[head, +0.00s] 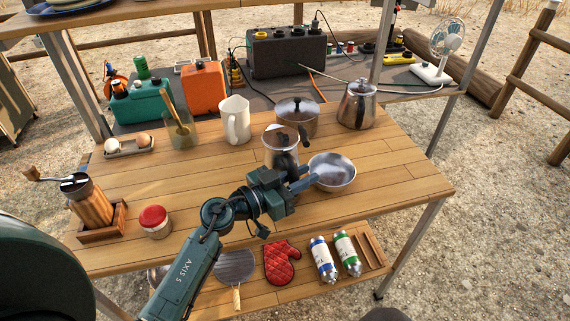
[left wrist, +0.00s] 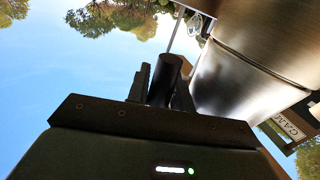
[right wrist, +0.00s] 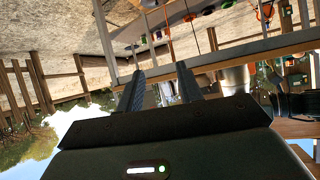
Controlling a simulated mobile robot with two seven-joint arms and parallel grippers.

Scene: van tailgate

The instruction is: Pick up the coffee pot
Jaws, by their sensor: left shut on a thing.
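A metal pot with a black handle, which I take as the coffee pot (head: 281,146), is near the middle of the wooden table (head: 400,180). My left gripper (head: 304,177) is in front of it. In the left wrist view, the left gripper (left wrist: 163,85) is shut on the pot's upright black handle (left wrist: 165,78), and the shiny metal body (left wrist: 245,75) stands beside the fingers. The pot's base is partly hidden by my gripper, so I cannot tell whether it touches the table. My right gripper (right wrist: 160,88) is open and empty in the right wrist view.
A steel bowl (head: 333,172) is close by on the right. A lidded pan (head: 298,112) is behind, with a steel kettle (head: 358,107) to its right. A white pitcher (head: 236,122) is behind left. The table's right end is clear.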

